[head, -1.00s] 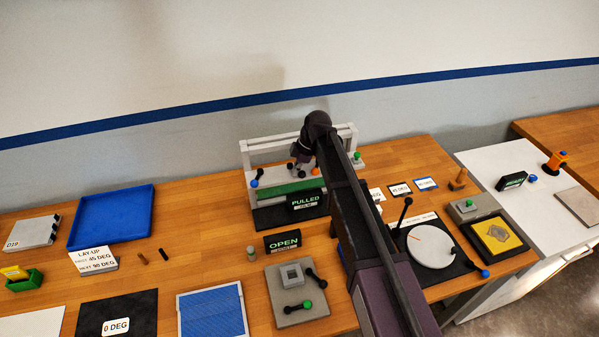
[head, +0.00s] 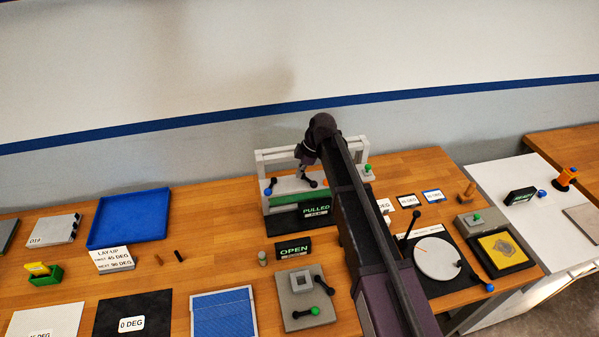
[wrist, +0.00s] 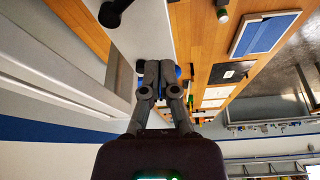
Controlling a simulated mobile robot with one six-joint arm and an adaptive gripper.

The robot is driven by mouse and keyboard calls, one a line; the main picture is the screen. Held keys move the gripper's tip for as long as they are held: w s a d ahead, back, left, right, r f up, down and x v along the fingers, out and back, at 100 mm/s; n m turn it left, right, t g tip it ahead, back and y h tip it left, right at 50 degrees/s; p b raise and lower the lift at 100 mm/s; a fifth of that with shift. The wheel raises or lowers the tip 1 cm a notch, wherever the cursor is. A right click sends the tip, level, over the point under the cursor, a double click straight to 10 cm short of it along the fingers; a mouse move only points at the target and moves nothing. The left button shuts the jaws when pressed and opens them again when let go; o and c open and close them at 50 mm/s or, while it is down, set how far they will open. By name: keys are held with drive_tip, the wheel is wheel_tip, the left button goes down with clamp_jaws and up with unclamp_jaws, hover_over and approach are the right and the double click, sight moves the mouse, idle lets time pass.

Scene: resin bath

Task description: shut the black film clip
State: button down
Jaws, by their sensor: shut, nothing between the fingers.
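The white frame (head: 262,168) stands at the back of the bench, with small levers on its light base. A black-ended lever (head: 312,184) shows just right of my gripper (head: 303,176); I take it for the black film clip, but its position is hard to read. A lever with a blue end (head: 268,191) and a black knob (head: 273,181) is at the left of the base. My gripper is shut and empty, low over the base. In the wrist view its fingertips (wrist: 160,66) are together, a black knob (wrist: 113,13) is above left, and blue shows behind them.
A green bar and a "PULLED" sign (head: 316,211) stand in front of the frame. An "OPEN" sign (head: 293,249) is nearer. My arm hides the bench right of the frame's middle. A blue tray (head: 128,238) lies at left and a white disc (head: 437,262) at right.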

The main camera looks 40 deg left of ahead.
drive_tip(key=p+v, duration=0.5)
drive_tip(key=v, duration=0.1)
idle(0.3)
drive_tip(key=shift+w, duration=0.1)
idle(0.5)
drive_tip(key=w+d+f+m+t+b, duration=0.1)
drive_tip(key=d+f+m+b, duration=0.25)
drive_tip(key=d, duration=0.65)
drive_tip(key=w+d+f+m+h+b, duration=0.1)
drive_tip(key=w+d+f+m+b, duration=0.2)
drive_tip(key=d, duration=0.7)
drive_tip(key=d+f+m+t+b, duration=0.1)
drive_tip(key=d+f+m+b, duration=0.3)
drive_tip(key=d, duration=0.6)
drive_tip(key=s+d+f+m+b, duration=0.2)
drive_tip(key=d+m, duration=0.3)
drive_tip(key=d, duration=0.4)
drive_tip(key=s+d+f+m+h+b, duration=0.1)
drive_tip(key=s+d+f+m+b, duration=0.2)
drive_tip(key=d, duration=0.6)
drive_tip(key=s+d+f+m+h+b, duration=0.1)
drive_tip(key=s+d+f+m+b, duration=0.1)
drive_tip(key=d+m, duration=0.5)
drive_tip(key=s+d+f, duration=0.1)
drive_tip(key=s+d, duration=0.1)
drive_tip(key=d, duration=0.1)
drive_tip(key=shift+f+t+b, duration=0.3)
drive_tip(key=shift+f+b, duration=0.05)
drive_tip(key=shift+f, duration=0.05)
drive_tip(key=shift+d, duration=0.1)
